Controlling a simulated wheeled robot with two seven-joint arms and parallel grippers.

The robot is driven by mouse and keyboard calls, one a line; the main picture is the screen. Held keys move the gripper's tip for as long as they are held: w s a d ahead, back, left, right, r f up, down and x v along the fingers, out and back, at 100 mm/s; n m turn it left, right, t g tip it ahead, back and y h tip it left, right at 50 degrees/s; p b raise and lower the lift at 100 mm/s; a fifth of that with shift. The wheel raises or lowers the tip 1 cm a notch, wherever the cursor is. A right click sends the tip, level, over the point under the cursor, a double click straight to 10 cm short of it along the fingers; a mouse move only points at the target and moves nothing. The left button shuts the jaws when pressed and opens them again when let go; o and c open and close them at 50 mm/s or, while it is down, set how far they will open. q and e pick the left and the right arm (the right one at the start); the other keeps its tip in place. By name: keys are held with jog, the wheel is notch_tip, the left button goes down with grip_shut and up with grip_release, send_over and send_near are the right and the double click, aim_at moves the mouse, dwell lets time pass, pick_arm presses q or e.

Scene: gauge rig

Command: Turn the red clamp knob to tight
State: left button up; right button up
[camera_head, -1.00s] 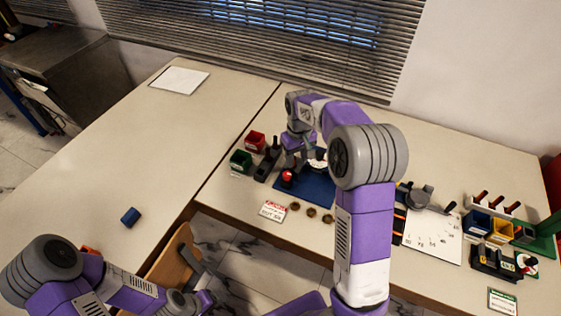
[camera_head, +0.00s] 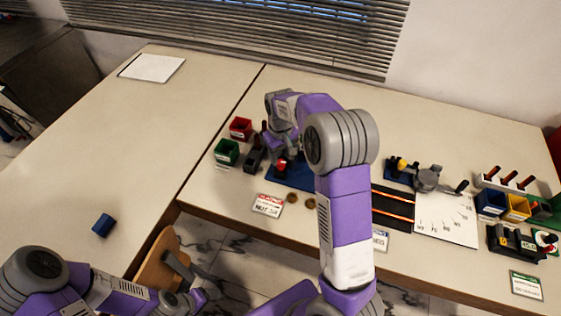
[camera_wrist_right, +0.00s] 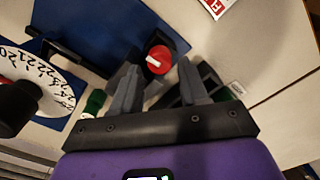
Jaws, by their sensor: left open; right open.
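The red clamp knob (camera_head: 281,164) stands on the blue base plate (camera_head: 300,178), partly hidden by my right arm in the head view. In the right wrist view the knob (camera_wrist_right: 158,60) is round, with a white mark across its top. My right gripper (camera_wrist_right: 157,78) is open, its fingers spread either side of the knob's near edge; I cannot tell whether they touch it. In the head view the right gripper (camera_head: 278,150) is mostly covered by its own arm. My left gripper (camera_head: 203,294) is open and empty, low in front of the table.
A white numbered dial (camera_wrist_right: 35,80) lies left of the knob in the wrist view. A black block (camera_head: 255,158), a green bin (camera_head: 227,152) and a red bin (camera_head: 241,128) stand left of the plate.

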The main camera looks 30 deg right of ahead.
aim_at(281, 165)
jog(key=shift+f+b, duration=0.3)
jog(key=shift+f, duration=1.05)
jog(key=c, duration=0.8)
jog(key=shift+o, duration=0.2)
jog(key=shift+r+m+p, duration=0.15)
jog(key=shift+m+p, duration=0.35)
jog(key=shift+p, duration=0.05)
